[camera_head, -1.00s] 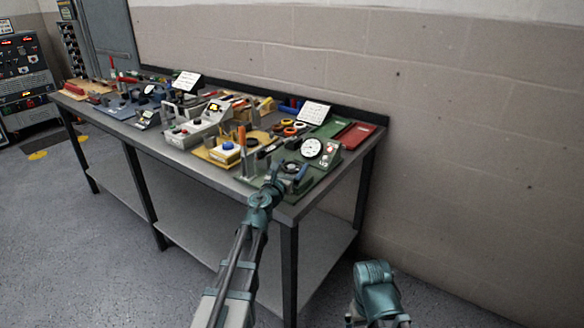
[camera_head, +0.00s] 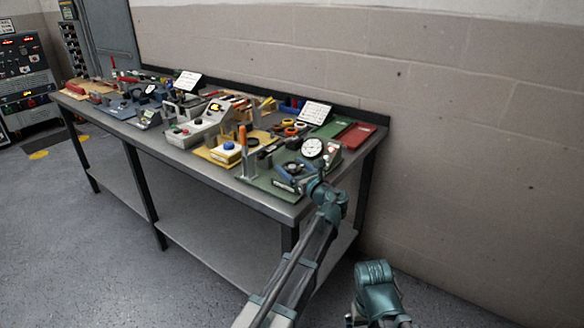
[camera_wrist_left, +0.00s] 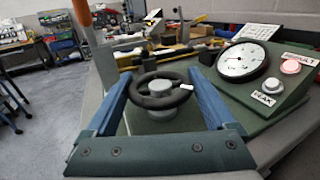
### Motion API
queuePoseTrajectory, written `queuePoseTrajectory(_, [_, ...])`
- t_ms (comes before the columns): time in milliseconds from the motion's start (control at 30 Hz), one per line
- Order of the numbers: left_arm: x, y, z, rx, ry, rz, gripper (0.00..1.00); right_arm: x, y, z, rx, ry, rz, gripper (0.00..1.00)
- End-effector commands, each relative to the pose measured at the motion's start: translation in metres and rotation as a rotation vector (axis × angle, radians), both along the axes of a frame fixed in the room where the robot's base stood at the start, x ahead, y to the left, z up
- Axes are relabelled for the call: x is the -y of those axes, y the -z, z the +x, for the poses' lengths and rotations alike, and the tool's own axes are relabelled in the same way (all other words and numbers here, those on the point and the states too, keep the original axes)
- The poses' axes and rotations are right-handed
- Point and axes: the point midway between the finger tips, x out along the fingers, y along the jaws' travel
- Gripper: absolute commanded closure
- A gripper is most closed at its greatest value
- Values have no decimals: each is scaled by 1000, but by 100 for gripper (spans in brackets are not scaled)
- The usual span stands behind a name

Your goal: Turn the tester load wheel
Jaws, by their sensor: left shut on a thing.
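The black load wheel (camera_wrist_left: 148,98) sits with a grey hub on the tester's green base in the left wrist view. My left gripper (camera_wrist_left: 160,80) has its two blue fingers on opposite sides of the rim, shut on the wheel. In the head view the left gripper (camera_head: 294,171) is low over the tester's front, and its fingers partly hide the wheel. The tester's sloped panel carries a white round dial (camera_wrist_left: 243,61), which also shows in the head view (camera_head: 312,148). Part of my right arm shows at the bottom; its gripper is out of view.
A red plate (camera_head: 357,135) lies behind, near the wall. The tester is at the table's right end.

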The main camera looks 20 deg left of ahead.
Motion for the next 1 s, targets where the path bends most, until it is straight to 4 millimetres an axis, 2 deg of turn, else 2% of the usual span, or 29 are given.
queuePoseTrajectory(33, [3,0,6,0,-41,0,67,0,0,0,0,0,0,0])
queuePoseTrajectory(600, [1,0,5,0,-576,0,67,0,0,0,0,0,0,0])
queuePoseTrajectory(1000, [-1,0,1,0,-836,0,67,0,0,0,0,0,0,0])
